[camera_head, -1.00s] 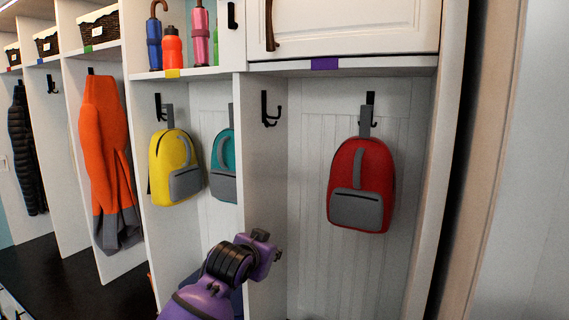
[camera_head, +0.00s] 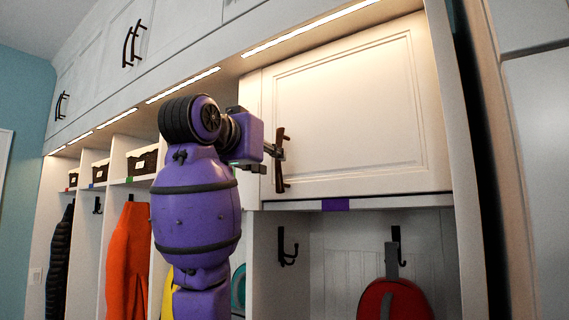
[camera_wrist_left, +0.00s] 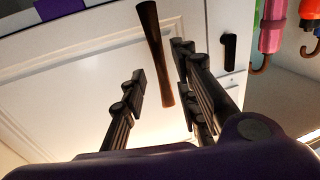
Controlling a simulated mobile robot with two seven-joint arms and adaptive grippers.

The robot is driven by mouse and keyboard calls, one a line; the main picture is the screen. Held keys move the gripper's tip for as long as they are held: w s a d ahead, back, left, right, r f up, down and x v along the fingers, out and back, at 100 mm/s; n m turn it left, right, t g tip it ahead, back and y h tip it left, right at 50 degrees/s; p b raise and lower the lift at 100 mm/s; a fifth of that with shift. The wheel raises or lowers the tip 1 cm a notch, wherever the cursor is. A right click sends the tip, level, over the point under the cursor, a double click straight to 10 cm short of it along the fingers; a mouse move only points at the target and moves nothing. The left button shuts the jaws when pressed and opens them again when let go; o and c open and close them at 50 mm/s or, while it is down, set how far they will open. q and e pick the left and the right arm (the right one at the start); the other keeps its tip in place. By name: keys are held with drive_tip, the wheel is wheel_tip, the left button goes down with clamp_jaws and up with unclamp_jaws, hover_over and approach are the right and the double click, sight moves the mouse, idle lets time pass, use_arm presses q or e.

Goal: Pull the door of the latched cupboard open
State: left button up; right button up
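The cupboard door (camera_head: 350,115) is a white panelled door at the upper right in the head view, and it looks closed. Its dark brown upright handle (camera_head: 280,170) is at the door's left edge. My left gripper (camera_head: 276,152) is at the handle, its fingers partly hidden by the wrist. In the left wrist view the gripper (camera_wrist_left: 160,88) is open, with the handle (camera_wrist_left: 154,45) between its fingers; I cannot tell whether they touch it. A black fitting (camera_wrist_left: 229,52) is on the white panel beside the door. My right gripper is not in view.
A purple tag (camera_head: 336,204) marks the shelf edge under the door. Below hang a black hook (camera_head: 288,247) and a red backpack (camera_head: 392,299). Open cubbies with baskets (camera_head: 142,161) and an orange coat (camera_head: 128,262) are at left. A tall side panel (camera_head: 465,170) stands right of the door.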

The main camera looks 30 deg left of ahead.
sight(279, 183)
use_arm(q)
drive_tip(key=w, duration=0.5)
drive_tip(key=shift+w+a, duration=0.3)
drive_tip(key=shift+s+r, duration=0.1)
drive_tip(key=shift+s, duration=0.1)
drive_tip(key=shift+w, duration=0.15)
drive_tip(key=c, duration=0.6)
clamp_jaws()
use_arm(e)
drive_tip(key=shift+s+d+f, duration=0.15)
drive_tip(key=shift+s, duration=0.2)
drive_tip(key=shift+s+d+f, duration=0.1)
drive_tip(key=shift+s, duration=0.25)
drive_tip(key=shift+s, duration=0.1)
